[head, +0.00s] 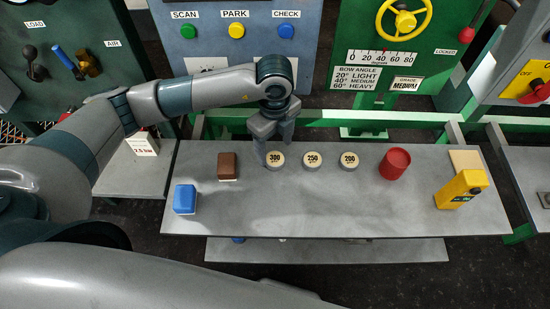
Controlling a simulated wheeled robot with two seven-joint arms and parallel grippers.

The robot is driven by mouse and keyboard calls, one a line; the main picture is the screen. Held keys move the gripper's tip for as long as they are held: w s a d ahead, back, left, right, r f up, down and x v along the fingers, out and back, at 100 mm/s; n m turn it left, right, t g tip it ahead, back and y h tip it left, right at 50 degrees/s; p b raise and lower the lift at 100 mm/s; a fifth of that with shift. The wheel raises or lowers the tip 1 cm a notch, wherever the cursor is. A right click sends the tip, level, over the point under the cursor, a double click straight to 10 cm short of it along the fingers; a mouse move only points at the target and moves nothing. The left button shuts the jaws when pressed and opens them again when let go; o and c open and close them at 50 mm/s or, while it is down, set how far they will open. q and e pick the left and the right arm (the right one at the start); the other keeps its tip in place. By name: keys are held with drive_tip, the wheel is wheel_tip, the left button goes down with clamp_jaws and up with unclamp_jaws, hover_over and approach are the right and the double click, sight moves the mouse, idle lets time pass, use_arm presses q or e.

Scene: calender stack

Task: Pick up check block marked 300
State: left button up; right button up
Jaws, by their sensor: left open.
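The check block marked 300 (276,160) is a round cream disc with dark numbers. It lies on the grey table near its back edge, at the left end of a row with similar discs marked 250 (312,160) and 200 (349,161). My left gripper (274,149) is open and points down at the 300 block. One finger comes down at the block's left side and the other is behind it, toward the back edge. I cannot tell whether either finger touches the block. My right gripper is not in view.
On the grey table (330,208) are a brown block (228,167), a blue block (185,199), a red cylinder (394,164), a tan pad (465,160) and a yellow device (461,190). A green rail (380,117) runs behind. The table's front middle is clear.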

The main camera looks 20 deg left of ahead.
sight(275, 158)
use_arm(q)
wheel_tip(275, 158, down, 3)
drive_tip(key=shift+s+f+p, duration=0.1)
drive_tip(key=shift+p, duration=0.65)
drive_tip(key=shift+d+f, duration=0.1)
drive_tip(key=shift+f, duration=0.5)
drive_tip(key=c, duration=1.2)
